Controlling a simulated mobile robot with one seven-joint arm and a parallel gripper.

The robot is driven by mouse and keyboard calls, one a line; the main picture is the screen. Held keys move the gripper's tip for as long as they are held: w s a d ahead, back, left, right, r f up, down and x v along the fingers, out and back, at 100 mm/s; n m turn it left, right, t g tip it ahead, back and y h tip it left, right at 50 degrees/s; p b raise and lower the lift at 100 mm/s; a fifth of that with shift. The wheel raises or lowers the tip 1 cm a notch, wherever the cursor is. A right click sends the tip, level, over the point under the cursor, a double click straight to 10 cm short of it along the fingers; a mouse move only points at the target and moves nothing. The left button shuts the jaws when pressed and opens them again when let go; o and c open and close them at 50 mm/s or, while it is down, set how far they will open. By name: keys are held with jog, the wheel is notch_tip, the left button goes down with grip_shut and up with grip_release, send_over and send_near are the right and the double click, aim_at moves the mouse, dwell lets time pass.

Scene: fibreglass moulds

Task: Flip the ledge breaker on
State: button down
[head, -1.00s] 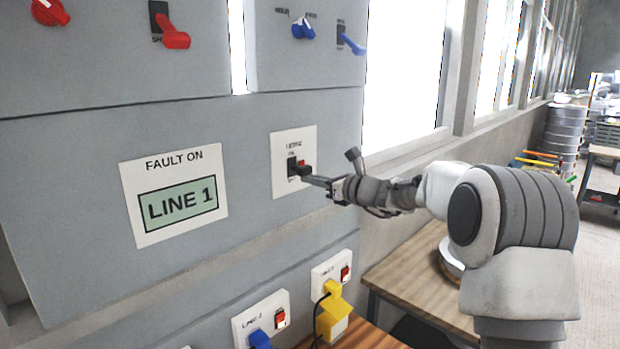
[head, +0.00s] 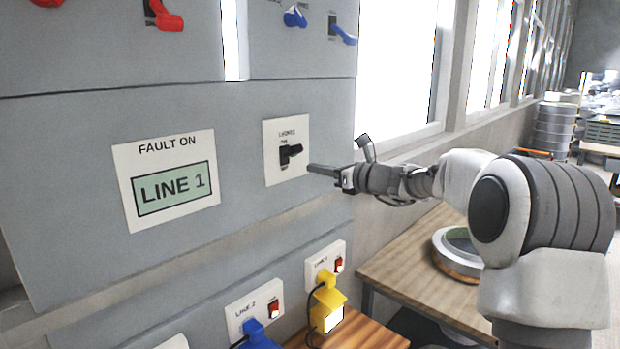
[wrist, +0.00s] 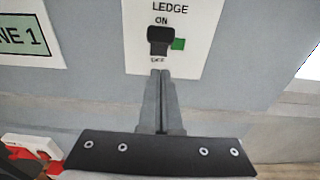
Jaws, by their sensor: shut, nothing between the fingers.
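The ledge breaker (head: 291,151) is a black lever on a white plate labelled LEDGE, on the grey panel in the head view. In the wrist view its black lever (wrist: 160,40) stands up near the ON mark, with a green patch (wrist: 178,44) beside it. The lower label is partly covered. My gripper (head: 312,169) is shut and empty, to the right of and slightly below the lever in the head view, with a small gap. In the wrist view the closed fingertips (wrist: 161,73) point at the plate just below the lever.
A FAULT ON sign reading LINE 1 (head: 172,187) is left of the breaker. Red (head: 163,16) and blue (head: 343,35) switches sit above. Below are a blue plug (head: 258,334) and a yellow plug (head: 328,300). A wooden table (head: 400,262) is at right.

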jog(key=s+d+r, duration=0.3)
jog(key=r, duration=0.2)
jog(key=s+a+f+n+g+h, duration=0.25)
jog(key=s+n, duration=0.45)
jog(key=s, duration=0.4)
jog(key=s+a+f+n+g+h, duration=0.2)
jog(key=s+f+n+g, duration=0.15)
jog(key=s+n, duration=0.5)
jog(key=s+d+f+n+h, duration=0.2)
jog(key=s+d+f+n, duration=0.1)
jog(key=s, duration=0.4)
jog(key=s+d+f+n+h, duration=0.3)
jog(key=s+d+f+n, duration=0.1)
jog(key=s, duration=0.4)
jog(key=s+d+f+n+h, duration=0.2)
jog(key=s+d+f+n, duration=0.2)
jog(key=s, duration=0.4)
jog(key=shift+d+f, duration=0.15)
jog(key=shift+d, duration=0.2)
jog(key=shift+s+h, duration=0.1)
jog(key=shift+h, duration=0.15)
